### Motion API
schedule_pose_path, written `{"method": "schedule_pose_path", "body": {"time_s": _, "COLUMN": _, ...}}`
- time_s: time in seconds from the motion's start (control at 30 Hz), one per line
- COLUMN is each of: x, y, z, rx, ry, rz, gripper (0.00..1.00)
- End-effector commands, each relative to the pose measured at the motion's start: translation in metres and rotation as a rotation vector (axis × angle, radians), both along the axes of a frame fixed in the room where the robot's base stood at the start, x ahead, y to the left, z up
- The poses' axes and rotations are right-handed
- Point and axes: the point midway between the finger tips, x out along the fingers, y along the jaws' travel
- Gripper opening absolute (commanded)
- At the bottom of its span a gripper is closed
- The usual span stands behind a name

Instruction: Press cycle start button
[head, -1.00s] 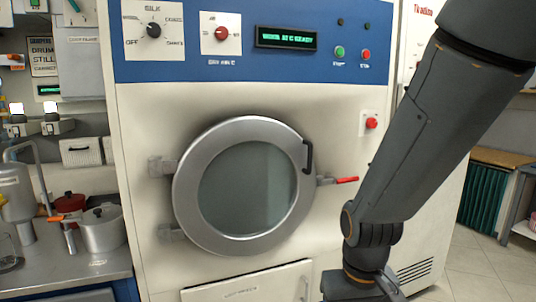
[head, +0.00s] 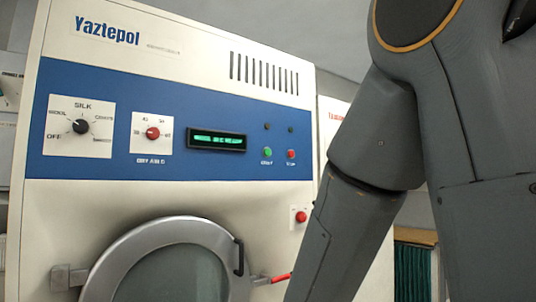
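The machine's blue control panel (head: 110,155) spans the upper front of a cream dry cleaning machine. A green button (head: 267,152) sits on it right of the lit green display (head: 216,140), and its small label is too blurred to read surely. A red button (head: 291,154) is just to its right. A larger red button (head: 300,216) is on a white plate lower down, below the panel. My arm crosses the right side of the view, in front of the machine's right edge. My gripper is out of view below, so its state is hidden.
The round door (head: 115,272) is closed, with a red-handled lever (head: 281,278) at its right. A black selector dial (head: 81,126) and a red dial (head: 152,133) are on the panel's left. The space before the panel's buttons looks clear.

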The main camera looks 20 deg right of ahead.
Motion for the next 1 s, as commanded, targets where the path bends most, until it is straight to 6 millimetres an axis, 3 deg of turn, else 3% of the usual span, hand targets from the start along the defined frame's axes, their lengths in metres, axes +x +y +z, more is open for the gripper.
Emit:
{"method": "schedule_pose_path", "body": {"time_s": 0.03, "x": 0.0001, "y": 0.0, "z": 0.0, "rx": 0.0, "ry": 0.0, "rz": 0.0, "gripper": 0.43}}
{"method": "schedule_pose_path", "body": {"time_s": 0.3, "x": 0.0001, "y": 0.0, "z": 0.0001, "rx": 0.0, "ry": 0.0, "rz": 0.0, "gripper": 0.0}}
{"method": "schedule_pose_path", "body": {"time_s": 1.0, "x": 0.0, "y": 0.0, "z": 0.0, "rx": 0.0, "ry": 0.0, "rz": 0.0, "gripper": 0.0}}
